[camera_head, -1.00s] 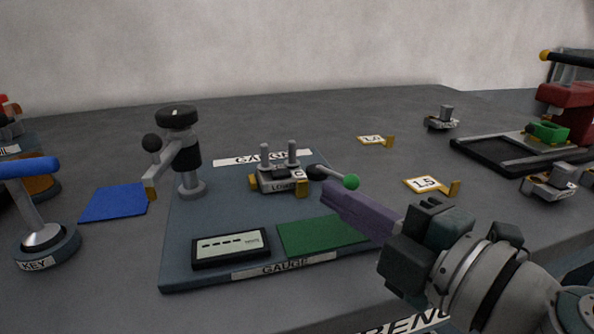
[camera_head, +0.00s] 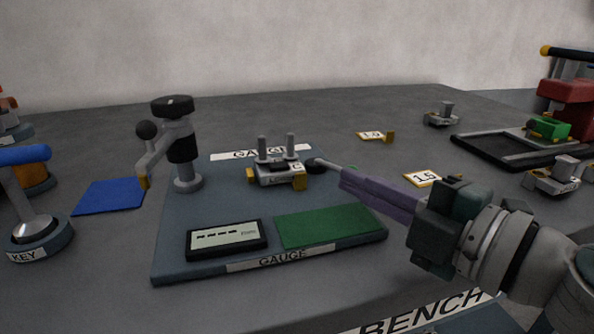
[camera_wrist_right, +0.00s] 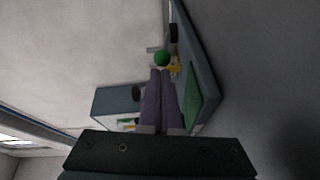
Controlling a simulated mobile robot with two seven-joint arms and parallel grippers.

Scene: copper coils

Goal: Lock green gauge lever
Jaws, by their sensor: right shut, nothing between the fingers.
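The gauge lever is a thin grey rod (camera_head: 333,169) running right from a black pivot (camera_head: 314,165) beside the gauge fixture (camera_head: 278,174). Its green ball is hidden behind my fingers in the head view. In the right wrist view the green ball (camera_wrist_right: 162,58) shows just beyond the fingertips. My right gripper (camera_head: 345,182) has purple fingers, shut and empty, at the ball end of the lever. I cannot tell whether they touch it. In the right wrist view the fingertips (camera_wrist_right: 160,72) are together. My left gripper is not in view.
The blue-grey gauge plate (camera_head: 175,245) carries a display (camera_head: 226,238), a green pad (camera_head: 330,225) and a post with a black knob (camera_head: 172,106). Tags (camera_head: 424,179) and a small block (camera_head: 553,177) lie right. A blue-handled key (camera_head: 38,220) stands left.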

